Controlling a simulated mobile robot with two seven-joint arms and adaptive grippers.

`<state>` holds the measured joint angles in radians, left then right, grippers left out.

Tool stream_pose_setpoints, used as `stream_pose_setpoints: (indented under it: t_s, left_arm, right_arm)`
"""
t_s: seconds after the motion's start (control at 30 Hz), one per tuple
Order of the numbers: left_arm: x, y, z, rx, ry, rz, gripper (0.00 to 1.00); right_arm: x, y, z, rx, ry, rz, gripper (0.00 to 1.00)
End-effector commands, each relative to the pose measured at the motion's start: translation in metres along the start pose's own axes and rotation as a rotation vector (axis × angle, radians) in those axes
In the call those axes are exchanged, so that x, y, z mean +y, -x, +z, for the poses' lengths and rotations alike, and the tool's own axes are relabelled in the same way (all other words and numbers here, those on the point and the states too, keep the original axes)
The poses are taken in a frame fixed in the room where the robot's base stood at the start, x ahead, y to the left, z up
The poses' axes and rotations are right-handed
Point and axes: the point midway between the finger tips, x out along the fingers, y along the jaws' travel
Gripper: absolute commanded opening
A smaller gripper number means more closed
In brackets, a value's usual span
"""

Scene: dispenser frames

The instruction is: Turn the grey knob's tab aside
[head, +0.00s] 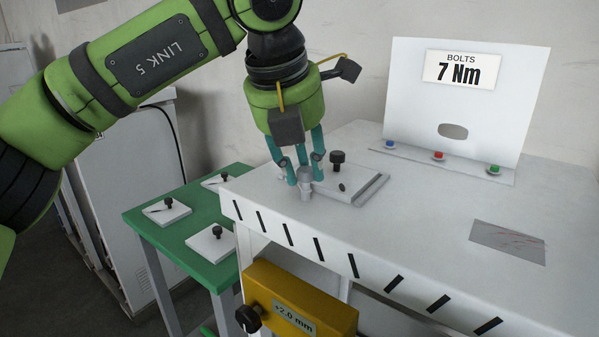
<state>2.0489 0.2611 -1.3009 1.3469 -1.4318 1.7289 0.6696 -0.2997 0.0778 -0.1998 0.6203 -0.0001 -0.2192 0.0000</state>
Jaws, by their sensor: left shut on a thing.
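The grey knob (306,192) stands near the front left corner of the white table, beside a pale plate (362,193). My left gripper (304,176) points down over it, and its teal fingers are shut on the knob. The fingers cover much of the knob, so I cannot tell which way its tab points. A black knob (338,158) stands upright on the pale plate, with a small dark mark or slot in front of it. My right gripper is not in view.
A white panel (400,80) reading "BOLTS 7 Nm" stands at the back, with blue, red and green pieces before it. A green table (165,240) at left holds plates with black knobs. A yellow box (300,302) marked "+2.0 mm" hangs in front. The white table's right side is mostly clear.

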Motion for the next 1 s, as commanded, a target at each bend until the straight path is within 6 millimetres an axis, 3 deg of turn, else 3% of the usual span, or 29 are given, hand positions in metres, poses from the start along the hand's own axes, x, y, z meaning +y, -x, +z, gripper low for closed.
stream_pose_setpoints:
  t_s: [0.5,1.0]
  left_arm:
    - [-0.005,-0.001,0.002,-0.003,0.419,0.173,0.00]
    - [-0.005,0.000,0.003,-0.004,0.606,0.248,0.00]
  right_arm:
    - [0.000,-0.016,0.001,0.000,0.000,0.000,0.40]
    - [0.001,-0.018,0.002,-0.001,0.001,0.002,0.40]
